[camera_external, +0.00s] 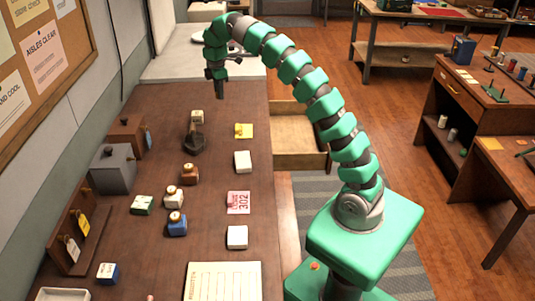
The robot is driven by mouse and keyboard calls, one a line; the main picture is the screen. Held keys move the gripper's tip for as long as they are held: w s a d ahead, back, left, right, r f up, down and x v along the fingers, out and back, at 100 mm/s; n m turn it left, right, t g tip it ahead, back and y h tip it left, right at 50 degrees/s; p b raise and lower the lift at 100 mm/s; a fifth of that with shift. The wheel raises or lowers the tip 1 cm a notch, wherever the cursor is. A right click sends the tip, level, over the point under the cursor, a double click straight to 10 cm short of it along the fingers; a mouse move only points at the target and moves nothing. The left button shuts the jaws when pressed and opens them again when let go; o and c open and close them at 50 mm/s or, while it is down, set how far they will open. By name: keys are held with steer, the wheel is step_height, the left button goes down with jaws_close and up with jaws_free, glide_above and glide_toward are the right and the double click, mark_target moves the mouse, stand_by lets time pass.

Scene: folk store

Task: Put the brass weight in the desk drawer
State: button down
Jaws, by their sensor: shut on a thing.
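My gripper (220,92) hangs pointing down above the far part of the long brown desk (140,100), left of the open drawer. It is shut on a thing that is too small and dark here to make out. I cannot pick out the brass weight for certain. The desk drawer (299,133) is pulled out from the desk's right side, and its visible floor looks empty. A small yellow object (243,130) lies on the desk near the drawer; I cannot tell what it is.
A dark iron-like object (194,142), a brown jar (190,174), a blue jar (177,224) and a grey box (113,168) stand on the desk. White blocks (242,161) and a pink 302 card (238,202) line its right side. A pale raised surface (180,60) lies beyond.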

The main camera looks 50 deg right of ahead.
steer(key=s+d+m+b, duration=0.15)
steer(key=s+d, duration=0.25)
steer(key=d, duration=0.5)
steer(key=s+d+m+b, duration=0.15)
steer(key=s+d, duration=0.25)
steer(key=d, duration=0.6)
steer(key=m+b, duration=0.2)
steer(key=m, duration=0.1)
glide_above(301, 148)
step_height(301, 148, down, 21)
step_height(301, 148, down, 11)
steer(key=shift+a+r+b, duration=0.1)
steer(key=shift+r+b, duration=0.1)
steer(key=shift+b, duration=0.95)
steer(key=shift+r, duration=0.1)
steer(key=c, duration=1.1)
jaws_free()
steer(key=shift+c, duration=0.2)
